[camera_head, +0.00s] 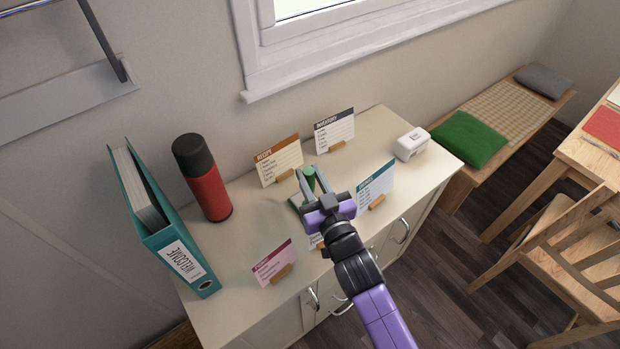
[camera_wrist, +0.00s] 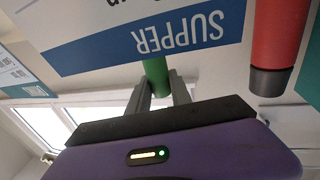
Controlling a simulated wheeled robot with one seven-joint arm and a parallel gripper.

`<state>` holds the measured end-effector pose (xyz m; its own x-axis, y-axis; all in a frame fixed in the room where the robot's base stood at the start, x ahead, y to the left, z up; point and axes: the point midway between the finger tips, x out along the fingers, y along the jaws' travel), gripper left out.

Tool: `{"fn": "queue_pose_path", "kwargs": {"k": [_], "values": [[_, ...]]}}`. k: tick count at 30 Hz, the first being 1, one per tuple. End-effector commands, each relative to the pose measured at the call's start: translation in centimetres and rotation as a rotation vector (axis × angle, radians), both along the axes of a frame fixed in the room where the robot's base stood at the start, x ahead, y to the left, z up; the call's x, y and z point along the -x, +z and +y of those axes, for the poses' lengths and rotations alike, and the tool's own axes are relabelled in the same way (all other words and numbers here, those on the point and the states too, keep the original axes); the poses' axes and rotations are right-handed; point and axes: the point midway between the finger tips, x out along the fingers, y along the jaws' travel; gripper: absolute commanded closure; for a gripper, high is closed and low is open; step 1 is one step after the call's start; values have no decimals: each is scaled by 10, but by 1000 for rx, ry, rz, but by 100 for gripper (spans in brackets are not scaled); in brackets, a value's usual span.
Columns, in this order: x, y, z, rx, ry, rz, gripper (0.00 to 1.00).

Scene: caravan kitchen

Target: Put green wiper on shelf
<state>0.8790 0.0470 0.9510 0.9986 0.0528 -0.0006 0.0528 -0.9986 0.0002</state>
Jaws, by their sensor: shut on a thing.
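My gripper (camera_head: 312,185) is over the top of the cream cabinet, among the standing cards. It is shut on a green cylindrical piece (camera_head: 309,174), which appears to be part of the green wiper. The wrist view shows the green piece (camera_wrist: 156,74) between both fingers of my gripper (camera_wrist: 158,88). Most of the wiper is hidden by the fingers and by a card marked SUPPER (camera_wrist: 150,38). I cannot tell whether the wiper touches the cabinet top.
The cabinet top (camera_head: 240,240) holds several cards, including an orange-headed recipe card (camera_head: 278,160) and a pink-headed one (camera_head: 270,258). A red flask (camera_head: 208,188) and teal binder (camera_head: 160,222) stand left, a white device (camera_head: 411,144) right. A grey wall fixture (camera_head: 65,103) is upper left.

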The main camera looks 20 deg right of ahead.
Motion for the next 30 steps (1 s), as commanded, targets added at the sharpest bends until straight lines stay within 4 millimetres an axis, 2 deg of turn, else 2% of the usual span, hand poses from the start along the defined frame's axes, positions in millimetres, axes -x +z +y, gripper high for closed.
{"fn": "queue_pose_path", "kwargs": {"k": [12,13,16,28,30], "values": [[0,-5,0,0,0,-1,100],[0,-4,0,0,0,0,71],[0,-4,0,0,0,0,53],[0,0,0,0,0,0,53],[7,-2,1,-1,1,2,53]]}}
